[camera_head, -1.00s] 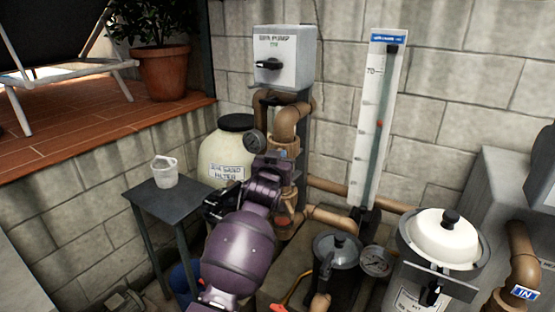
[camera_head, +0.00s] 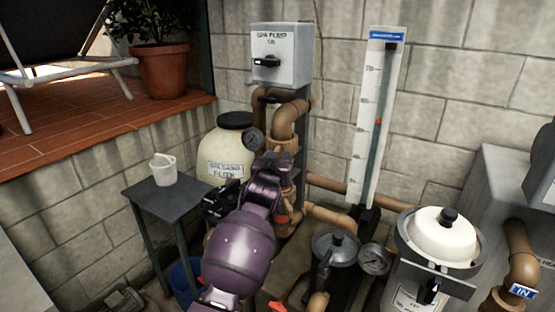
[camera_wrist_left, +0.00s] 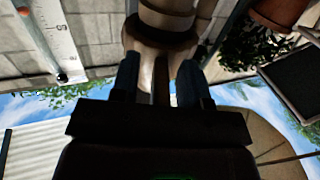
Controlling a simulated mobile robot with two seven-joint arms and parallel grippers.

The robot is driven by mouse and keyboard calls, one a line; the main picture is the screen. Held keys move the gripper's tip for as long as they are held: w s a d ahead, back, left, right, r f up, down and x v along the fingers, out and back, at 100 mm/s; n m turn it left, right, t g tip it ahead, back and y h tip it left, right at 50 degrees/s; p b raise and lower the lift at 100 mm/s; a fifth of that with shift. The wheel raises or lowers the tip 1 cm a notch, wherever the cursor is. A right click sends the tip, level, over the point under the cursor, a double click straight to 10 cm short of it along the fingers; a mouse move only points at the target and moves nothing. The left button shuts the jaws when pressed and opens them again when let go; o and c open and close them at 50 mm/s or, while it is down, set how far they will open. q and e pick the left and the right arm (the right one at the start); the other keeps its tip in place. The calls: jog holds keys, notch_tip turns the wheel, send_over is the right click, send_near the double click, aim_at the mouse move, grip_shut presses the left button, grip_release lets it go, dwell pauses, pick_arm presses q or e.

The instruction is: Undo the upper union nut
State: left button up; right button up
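The brown pipework stands against the wall under the grey pump switch box, with an upper elbow (camera_head: 288,124). A brown ring at the pipe joint below that elbow, seemingly the upper union nut (camera_head: 288,146), is partly hidden by my purple left arm. My left gripper (camera_wrist_left: 158,75) reaches it from the front. In the left wrist view its two dark fingers stand apart, one on each side of the brown fitting (camera_wrist_left: 165,22). Whether they press on it cannot be seen. My right gripper is in neither view.
A flow meter (camera_head: 377,120), a strainer lid (camera_head: 336,245) and a white-lidded vessel (camera_head: 446,235) stand to the right. A small table (camera_head: 172,203) holds a white cup (camera_head: 163,168).

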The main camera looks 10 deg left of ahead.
pick_arm(q)
jog(key=s, duration=1)
jog(key=shift+s+a, duration=0.4)
jog(key=shift+a, duration=0.05)
